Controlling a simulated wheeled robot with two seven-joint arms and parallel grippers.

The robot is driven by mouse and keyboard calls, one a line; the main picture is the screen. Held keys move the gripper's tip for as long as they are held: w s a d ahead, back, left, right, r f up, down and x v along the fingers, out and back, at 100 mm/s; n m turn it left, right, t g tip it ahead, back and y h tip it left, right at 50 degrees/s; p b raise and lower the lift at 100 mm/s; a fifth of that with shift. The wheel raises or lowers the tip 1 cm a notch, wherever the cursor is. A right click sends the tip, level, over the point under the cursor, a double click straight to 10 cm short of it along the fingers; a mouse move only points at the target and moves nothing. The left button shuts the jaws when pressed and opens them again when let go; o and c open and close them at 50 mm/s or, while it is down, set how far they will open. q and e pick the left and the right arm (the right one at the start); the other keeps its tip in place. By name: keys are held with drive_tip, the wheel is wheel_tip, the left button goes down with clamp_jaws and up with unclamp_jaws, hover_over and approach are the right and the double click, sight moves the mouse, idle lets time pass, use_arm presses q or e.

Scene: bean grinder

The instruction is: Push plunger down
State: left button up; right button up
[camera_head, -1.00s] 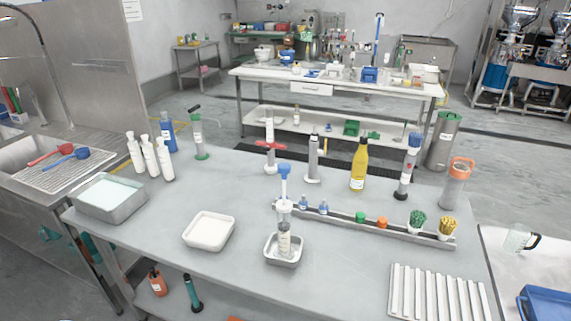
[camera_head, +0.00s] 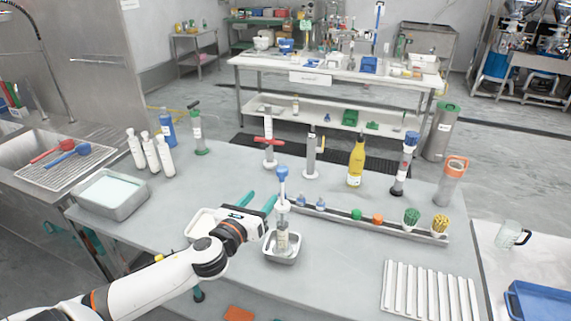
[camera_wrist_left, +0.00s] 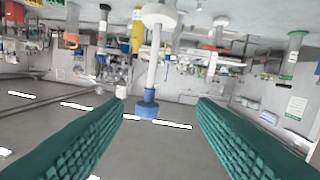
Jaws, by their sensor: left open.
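The plunger (camera_head: 283,187) has a blue knob on a white rod and stands raised above a clear cylinder (camera_head: 282,231). The cylinder stands upright in a small metal tray (camera_head: 270,257) on the grey table. My left gripper (camera_head: 262,197) is open, with teal fingers, just left of the plunger at about the rod's height. In the left wrist view, which looks upside down, the blue knob (camera_wrist_left: 148,106) and white rod appear between the open fingers, apart from both. I cannot tell how far ahead of the fingertips they are. My right gripper is not in view.
A rack (camera_head: 385,226) with small bottles and green and yellow bundles lies right of the cylinder. A yellow bottle (camera_head: 356,165) and other upright devices stand behind. A ribbed white plate (camera_head: 430,290) lies front right.

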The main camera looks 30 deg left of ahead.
sight(285, 168)
use_arm(q)
drive_tip(key=w+r+p, duration=0.1)
drive_tip(key=w, duration=0.2)
drive_tip(key=w+r+m+p, duration=0.1)
drive_tip(key=w, duration=0.3)
drive_tip(key=w+m+p, duration=0.1)
drive_tip(key=w, duration=0.2)
drive_tip(key=shift+w+r+t+h, duration=0.3)
drive_tip(key=shift+w+r+t, duration=0.1)
drive_tip(key=shift+w+a+f, duration=0.1)
drive_tip(key=shift+w, duration=0.55)
drive_tip(key=shift+c, duration=0.5)
clamp_jaws()
wheel_tip(285, 168, down, 9)
drive_tip(key=b, duration=0.7)
drive_tip(key=shift+s, duration=0.15)
